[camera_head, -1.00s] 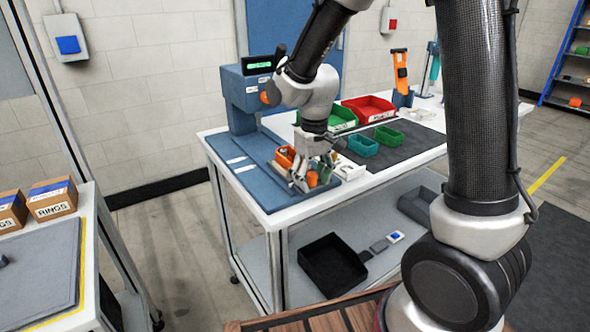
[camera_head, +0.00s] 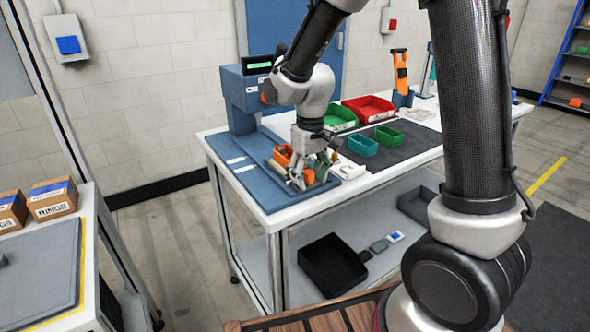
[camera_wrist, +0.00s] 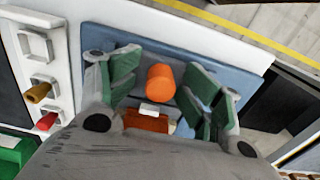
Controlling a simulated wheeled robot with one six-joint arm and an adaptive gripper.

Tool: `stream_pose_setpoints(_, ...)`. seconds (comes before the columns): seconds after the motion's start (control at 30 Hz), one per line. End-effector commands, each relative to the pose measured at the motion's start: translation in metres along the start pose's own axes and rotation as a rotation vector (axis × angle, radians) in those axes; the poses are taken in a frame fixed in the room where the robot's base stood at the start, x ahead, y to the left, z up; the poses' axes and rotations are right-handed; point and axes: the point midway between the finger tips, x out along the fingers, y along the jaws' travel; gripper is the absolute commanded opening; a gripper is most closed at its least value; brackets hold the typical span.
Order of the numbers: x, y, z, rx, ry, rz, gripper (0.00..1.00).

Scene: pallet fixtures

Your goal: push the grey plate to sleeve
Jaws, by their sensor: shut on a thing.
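My gripper (camera_head: 308,178) is low over the plate, pointing down. Whether the cylinder touches the plate is hidden. I cannot tell which thing is the sleeve.
A blue machine (camera_head: 243,95) with a green display stands behind the plate. A white fixture (camera_head: 348,169) is close on the right. Teal (camera_head: 362,146), green (camera_head: 389,136) and red bins (camera_head: 369,108) stand farther right. A black tray (camera_head: 332,264) lies on the lower shelf.

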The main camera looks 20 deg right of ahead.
Motion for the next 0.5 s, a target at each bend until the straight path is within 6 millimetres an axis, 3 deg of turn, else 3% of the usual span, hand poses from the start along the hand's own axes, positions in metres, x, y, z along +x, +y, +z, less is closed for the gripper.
stream_pose_setpoints(0.5,0.004,-0.001,-0.026,0.002,-0.010,-0.002,0.38)
